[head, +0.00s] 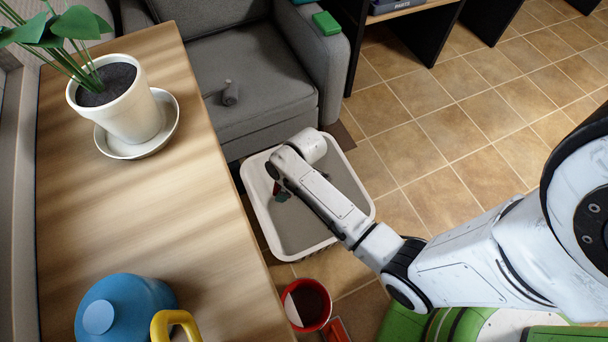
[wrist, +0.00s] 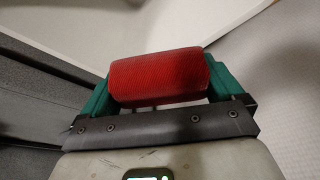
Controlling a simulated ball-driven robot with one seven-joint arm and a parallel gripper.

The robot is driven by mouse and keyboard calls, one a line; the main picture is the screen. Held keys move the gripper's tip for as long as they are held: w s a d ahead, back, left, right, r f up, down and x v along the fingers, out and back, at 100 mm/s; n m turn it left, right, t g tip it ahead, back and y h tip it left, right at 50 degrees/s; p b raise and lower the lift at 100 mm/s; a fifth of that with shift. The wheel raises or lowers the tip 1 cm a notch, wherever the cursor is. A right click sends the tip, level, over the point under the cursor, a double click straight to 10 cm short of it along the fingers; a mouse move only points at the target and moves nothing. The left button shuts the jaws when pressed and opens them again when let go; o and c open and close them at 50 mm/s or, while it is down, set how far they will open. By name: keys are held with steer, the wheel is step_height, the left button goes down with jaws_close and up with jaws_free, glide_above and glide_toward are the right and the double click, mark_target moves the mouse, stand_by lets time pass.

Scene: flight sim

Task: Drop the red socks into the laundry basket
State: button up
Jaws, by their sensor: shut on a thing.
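The red socks (wrist: 160,76), a rolled bundle, sit between the two green fingers of my gripper (wrist: 165,80) in the wrist view. The gripper is shut on them. The laundry basket (head: 258,205) is a white open bin on the floor in the head view. My arm reaches over it, and the gripper (head: 281,193) points down within the basket's outline. The socks are mostly hidden by the arm in the head view. Pale basket walls (wrist: 285,75) surround the gripper in the wrist view. I cannot tell the exact height above the basket's bottom.
A wooden table (head: 180,210) with a potted plant (head: 130,105) and a blue pot (head: 120,310) stands left of the basket. A grey armchair (head: 250,75) is behind it, with a grey roll (head: 230,93) on the seat. A red bin (head: 307,304) stands in front. Tiled floor is free at right.

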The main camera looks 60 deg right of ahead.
steer(key=s+d+f+n+b, duration=0.1)
steer(key=d+f+n+b, duration=0.1)
steer(key=f+b, duration=0.4)
steer(key=s+d+f+n+y+b, duration=0.1)
steer(key=d+f+n+b, duration=0.1)
steer(key=d+f+b, duration=0.3)
steer(key=shift+s+f+g+b, duration=0.25)
steer(key=shift+f+g+b, duration=0.15)
steer(key=shift+b, duration=0.85)
steer(key=o, duration=0.7)
steer(key=shift+c, duration=0.2)
steer(key=shift+r, duration=0.1)
steer(key=p+v, duration=0.4)
steer(key=v, duration=0.6)
steer(key=shift+s+r+p, duration=0.15)
steer(key=shift+r+p, duration=0.15)
steer(key=shift+p, duration=0.05)
steer(key=shift+d, duration=0.1)
